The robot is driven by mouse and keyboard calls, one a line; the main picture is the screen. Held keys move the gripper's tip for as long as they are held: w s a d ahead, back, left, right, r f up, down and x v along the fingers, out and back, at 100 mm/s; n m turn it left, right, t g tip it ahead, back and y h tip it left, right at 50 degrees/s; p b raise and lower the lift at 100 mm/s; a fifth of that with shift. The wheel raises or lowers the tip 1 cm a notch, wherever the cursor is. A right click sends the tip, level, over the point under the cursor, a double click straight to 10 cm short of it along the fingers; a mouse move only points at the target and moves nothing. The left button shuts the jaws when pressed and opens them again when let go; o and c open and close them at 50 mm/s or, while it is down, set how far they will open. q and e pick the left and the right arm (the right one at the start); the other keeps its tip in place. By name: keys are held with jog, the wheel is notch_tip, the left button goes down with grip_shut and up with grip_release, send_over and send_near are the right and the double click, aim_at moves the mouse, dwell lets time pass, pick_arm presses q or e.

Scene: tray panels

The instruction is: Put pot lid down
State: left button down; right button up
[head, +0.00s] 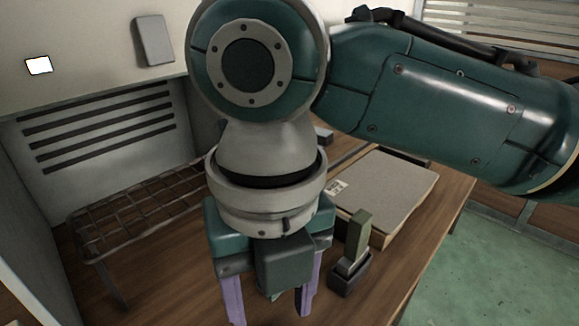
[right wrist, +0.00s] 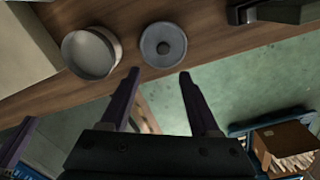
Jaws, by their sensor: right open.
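The pot lid (right wrist: 163,45), a round grey disc with a dark knob in its middle, shows in the right wrist view flat near the edge of the wooden table. A light round pot (right wrist: 91,52) is just left of it, apart from it. My right gripper (right wrist: 159,73) is open and empty, its purple fingers apart and pointing towards the lid without visibly holding it. In the head view my right gripper (head: 270,316) is low in the middle, and the arm hides part of the table. A purple finger-like part (right wrist: 14,142) at the left edge may be my left gripper.
The head view shows a wire rack (head: 140,205), a flat grey box (head: 385,190) and a small dark stand with a green block (head: 355,250) on the wooden table. A cardboard box (right wrist: 285,140) stands at lower right in the wrist view, beyond green floor.

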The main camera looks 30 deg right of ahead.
jog(key=s+a+f+m+t+y, duration=0.25)
jog(key=s+m, duration=0.35)
jog(key=m, duration=0.9)
jog(key=s+d+m+t+h, duration=0.1)
jog(key=s+d+m, duration=0.5)
jog(key=d+m, duration=0.6)
jog(key=m+h, duration=0.1)
jog(key=m, duration=0.5)
jog(key=shift+d, duration=0.15)
jog(key=shift+r+h, duration=0.1)
jog(key=shift+h, duration=0.15)
